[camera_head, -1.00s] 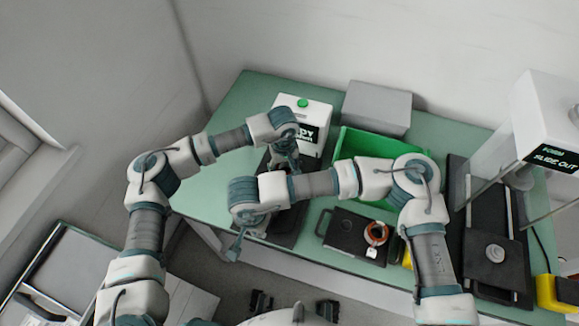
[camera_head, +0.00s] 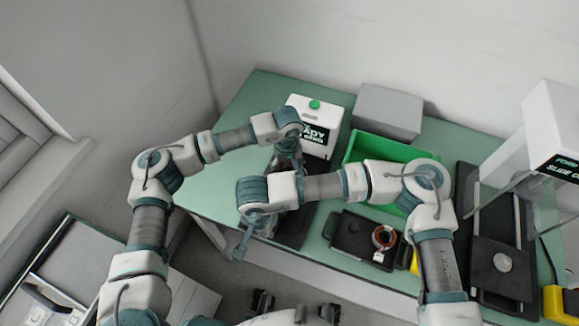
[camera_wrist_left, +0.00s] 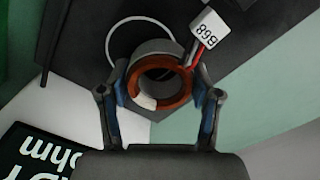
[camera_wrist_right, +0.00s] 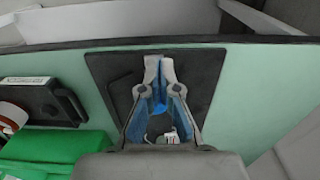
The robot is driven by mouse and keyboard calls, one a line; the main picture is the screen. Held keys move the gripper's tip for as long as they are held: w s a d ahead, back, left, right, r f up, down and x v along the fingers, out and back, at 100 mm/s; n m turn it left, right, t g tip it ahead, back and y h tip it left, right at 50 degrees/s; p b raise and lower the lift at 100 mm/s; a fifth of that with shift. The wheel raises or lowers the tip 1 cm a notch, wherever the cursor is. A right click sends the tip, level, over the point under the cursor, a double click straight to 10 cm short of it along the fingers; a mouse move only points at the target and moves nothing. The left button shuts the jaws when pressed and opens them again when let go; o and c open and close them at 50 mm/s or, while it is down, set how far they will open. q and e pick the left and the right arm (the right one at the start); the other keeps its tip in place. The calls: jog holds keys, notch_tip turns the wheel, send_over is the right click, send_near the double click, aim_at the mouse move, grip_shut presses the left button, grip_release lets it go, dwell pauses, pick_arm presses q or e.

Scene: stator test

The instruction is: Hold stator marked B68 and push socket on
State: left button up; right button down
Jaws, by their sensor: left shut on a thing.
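The stator marked B68 (camera_wrist_left: 160,82) is a grey ring with a copper-orange inner rim; its wires end in a white tag (camera_wrist_left: 209,33) reading B68. My left gripper (camera_wrist_left: 158,90) is shut on it, one finger on each side. In the head view my left gripper (camera_head: 286,160) is over the dark mat (camera_head: 292,235), partly behind my right arm. My right gripper (camera_wrist_right: 160,65) has its fingertips together above the mat's near part; I make out nothing held between them. It also shows in the head view (camera_head: 240,252). A small white piece (camera_wrist_right: 168,137) shows between its fingers; I cannot tell whether it is the socket.
A white tester box (camera_head: 315,120) with a green button stands behind the left gripper. A green bin (camera_head: 360,145) and grey box (camera_head: 388,110) stand behind the right arm. Another copper stator (camera_head: 385,238) sits on a black tray (camera_head: 350,230). A white machine (camera_head: 550,130) is at right.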

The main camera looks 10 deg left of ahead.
pick_arm(q)
jog(key=shift+d+f, duration=0.1)
jog(key=shift+d, duration=0.95)
pick_arm(e)
jog(key=shift+d, duration=0.7)
pick_arm(q)
jog(key=shift+d, duration=0.1)
pick_arm(e)
jog(key=shift+a, duration=0.45)
pick_arm(q)
jog(key=shift+d, duration=0.1)
pick_arm(e)
jog(key=shift+d, duration=0.2)
jog(key=shift+w, duration=0.15)
jog(key=shift+w+d, duration=0.15)
jog(key=shift+w, duration=0.6)
jog(key=shift+w+d, duration=0.1)
jog(key=shift+w, duration=0.65)
jog(key=shift+s+a, duration=0.1)
jog(key=shift+s, duration=0.2)
